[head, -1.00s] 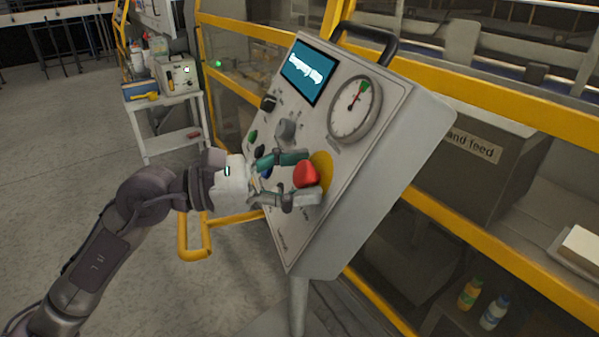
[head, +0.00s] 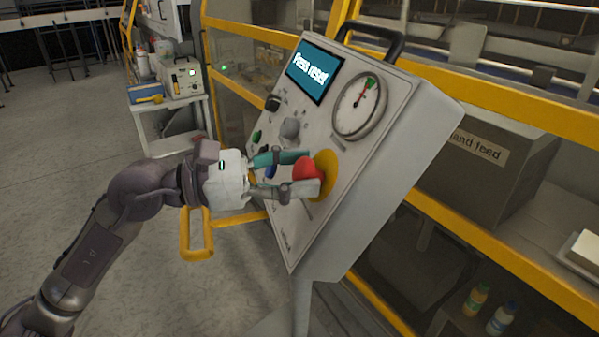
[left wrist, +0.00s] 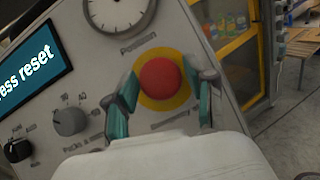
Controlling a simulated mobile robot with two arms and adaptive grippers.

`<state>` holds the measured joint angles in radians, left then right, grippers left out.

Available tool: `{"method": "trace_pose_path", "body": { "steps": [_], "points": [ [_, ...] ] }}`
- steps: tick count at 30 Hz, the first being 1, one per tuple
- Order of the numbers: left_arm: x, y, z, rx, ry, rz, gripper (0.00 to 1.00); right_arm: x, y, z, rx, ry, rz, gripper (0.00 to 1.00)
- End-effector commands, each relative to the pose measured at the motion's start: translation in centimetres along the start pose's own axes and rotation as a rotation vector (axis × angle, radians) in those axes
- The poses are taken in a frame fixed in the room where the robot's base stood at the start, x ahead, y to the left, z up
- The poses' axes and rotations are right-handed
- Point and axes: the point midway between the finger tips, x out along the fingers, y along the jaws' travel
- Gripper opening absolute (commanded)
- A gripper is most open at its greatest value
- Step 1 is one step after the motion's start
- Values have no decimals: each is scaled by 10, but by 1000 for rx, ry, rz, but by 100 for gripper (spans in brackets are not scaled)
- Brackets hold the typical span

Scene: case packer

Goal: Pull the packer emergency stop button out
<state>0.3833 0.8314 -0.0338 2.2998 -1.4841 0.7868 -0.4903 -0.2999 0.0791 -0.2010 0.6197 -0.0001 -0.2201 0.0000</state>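The red emergency stop button (head: 307,168) sits on a yellow round plate (head: 326,172) on the sloped grey control panel. The button (left wrist: 160,78) shows face-on in the left wrist view, with the yellow ring around it. My left gripper (head: 306,172) is open, with one finger on each side of the button. In the left wrist view its teal fingers (left wrist: 166,84) stand around the button, with a visible gap at the right finger. The panel screen (head: 314,72) reads "Press reset". My right gripper is not in view.
The panel also carries a round gauge (head: 360,106), a grey selector knob (head: 291,128), a black knob (head: 273,103) and a green button (head: 257,137). A black handle (head: 372,40) tops it. Yellow guard rails (head: 500,253) run behind. A small cart (head: 170,118) stands at the back left.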

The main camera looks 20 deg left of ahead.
Motion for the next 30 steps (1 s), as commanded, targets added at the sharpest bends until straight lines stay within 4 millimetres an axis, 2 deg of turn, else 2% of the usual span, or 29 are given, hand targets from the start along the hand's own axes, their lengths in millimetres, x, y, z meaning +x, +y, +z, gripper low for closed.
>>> {"method": "trace_pose_path", "body": {
  "steps": [10, 14, 17, 30],
  "points": [
    [0, 0, 0, 0, 1, 0, 70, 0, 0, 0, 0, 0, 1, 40],
    [-6, 0, -2, -2, 3, 0, 70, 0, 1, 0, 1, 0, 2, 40],
    [-18, 0, -2, -3, 5, 1, 70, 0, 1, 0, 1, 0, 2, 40],
    [-93, 0, -1, -4, 0, 2, 70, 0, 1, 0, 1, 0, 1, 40]
  ]
}}
